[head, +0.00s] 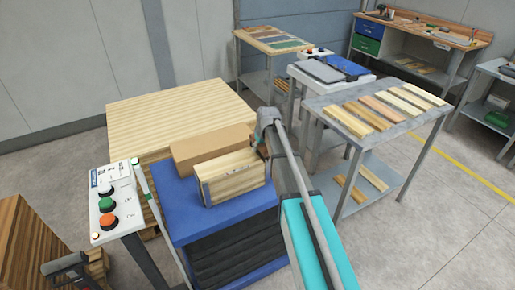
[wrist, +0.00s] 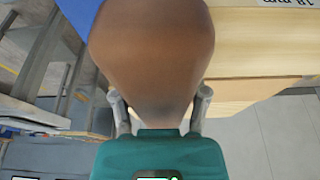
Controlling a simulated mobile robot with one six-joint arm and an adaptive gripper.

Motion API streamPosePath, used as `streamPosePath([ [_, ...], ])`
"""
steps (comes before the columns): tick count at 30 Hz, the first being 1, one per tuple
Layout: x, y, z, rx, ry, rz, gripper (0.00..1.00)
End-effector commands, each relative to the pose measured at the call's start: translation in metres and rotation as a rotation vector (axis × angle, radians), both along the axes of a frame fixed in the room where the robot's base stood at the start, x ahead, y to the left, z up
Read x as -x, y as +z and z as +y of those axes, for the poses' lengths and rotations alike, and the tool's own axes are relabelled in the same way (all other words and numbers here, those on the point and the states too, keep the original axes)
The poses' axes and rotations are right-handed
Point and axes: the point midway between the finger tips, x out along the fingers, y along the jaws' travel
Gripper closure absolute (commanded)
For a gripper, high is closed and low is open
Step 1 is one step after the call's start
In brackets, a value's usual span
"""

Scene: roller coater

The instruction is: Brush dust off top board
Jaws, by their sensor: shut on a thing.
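My gripper (wrist: 160,102) has its two grey fingers closed on either side of a brown, rounded object (wrist: 152,50), which looks like the brush handle. Any bristles are hidden in the wrist view. In the head view my gripper (head: 264,140) is small, at the right end of a pale wood board block (head: 236,178) on the blue machine (head: 225,222). I cannot tell whether the brush touches wood. A plain tan block (head: 205,144) lies just behind. A broad pale stack of boards (head: 170,112) stands behind the machine. Dust cannot be made out.
A control panel (head: 115,205) with several buttons stands left of the machine. A grey table (head: 390,112) with several planks is at the right. More workbenches (head: 425,35) stand along the back. The floor at the lower right (head: 440,235) is clear.

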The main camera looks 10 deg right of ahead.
Motion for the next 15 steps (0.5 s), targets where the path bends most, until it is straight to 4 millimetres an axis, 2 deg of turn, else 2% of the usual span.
streamPosePath([
  [10, -0.0003, -0.0005, -0.0024, 0.005, -0.001, 0.0, 0.8],
  [15, -0.0002, 0.0074, -0.0021, 0.004, -0.001, 0.001, 0.8],
])
